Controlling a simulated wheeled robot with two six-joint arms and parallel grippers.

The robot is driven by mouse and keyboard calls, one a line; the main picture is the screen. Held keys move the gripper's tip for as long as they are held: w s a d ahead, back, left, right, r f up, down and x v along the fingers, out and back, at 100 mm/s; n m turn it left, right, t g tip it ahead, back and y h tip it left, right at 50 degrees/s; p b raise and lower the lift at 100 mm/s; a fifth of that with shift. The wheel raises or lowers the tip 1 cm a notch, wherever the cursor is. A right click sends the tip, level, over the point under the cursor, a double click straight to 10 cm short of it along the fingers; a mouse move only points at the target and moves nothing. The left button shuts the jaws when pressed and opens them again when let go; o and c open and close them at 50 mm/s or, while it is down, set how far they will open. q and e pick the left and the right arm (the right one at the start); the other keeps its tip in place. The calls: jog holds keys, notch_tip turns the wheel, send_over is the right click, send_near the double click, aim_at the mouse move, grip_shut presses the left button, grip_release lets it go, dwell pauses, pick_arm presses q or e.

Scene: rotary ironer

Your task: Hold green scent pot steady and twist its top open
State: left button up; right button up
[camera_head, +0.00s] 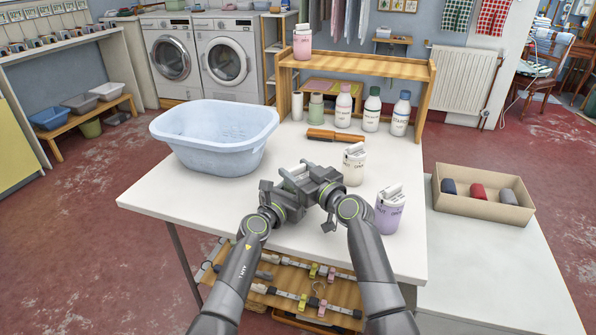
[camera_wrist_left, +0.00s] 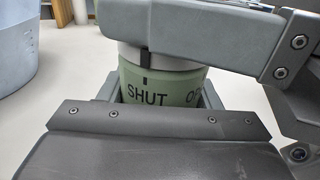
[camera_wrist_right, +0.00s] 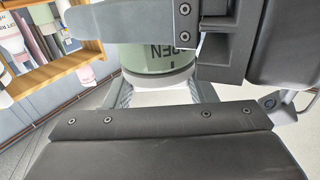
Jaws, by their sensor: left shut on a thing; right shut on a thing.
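The green scent pot shows in the left wrist view (camera_wrist_left: 165,86), with dark SHUT lettering, part of a second word and a pale grey top (camera_wrist_left: 160,53). A black mark on the top lines up with a tick above SHUT. The pot also shows in the right wrist view (camera_wrist_right: 160,60), with the end of OPEN and a pale band at its lower edge. My left gripper (camera_head: 284,196) and right gripper (camera_head: 318,182) are close together over the table, both shut on the pot. In the head view they hide most of it. In the left wrist view, my right gripper crosses at the top's height.
A white pot (camera_head: 354,165) and a purple pot (camera_head: 389,212) stand close on the right of the white table (camera_head: 160,202). A blue basin (camera_head: 212,143) is at left. A brown-handled brush (camera_head: 335,135), several bottles and a wooden shelf (camera_head: 355,66) are behind.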

aim_at(299, 168)
jog(key=shift+y, duration=0.3)
jog(key=shift+c, duration=0.3)
jog(key=shift+d+n+g+y, duration=0.1)
jog(key=shift+n+g+y, duration=1.35)
jog(key=shift+g, duration=0.25)
jog(key=o, duration=1)
notch_tip(299, 168, up, 10)
jog(key=shift+f, duration=0.1)
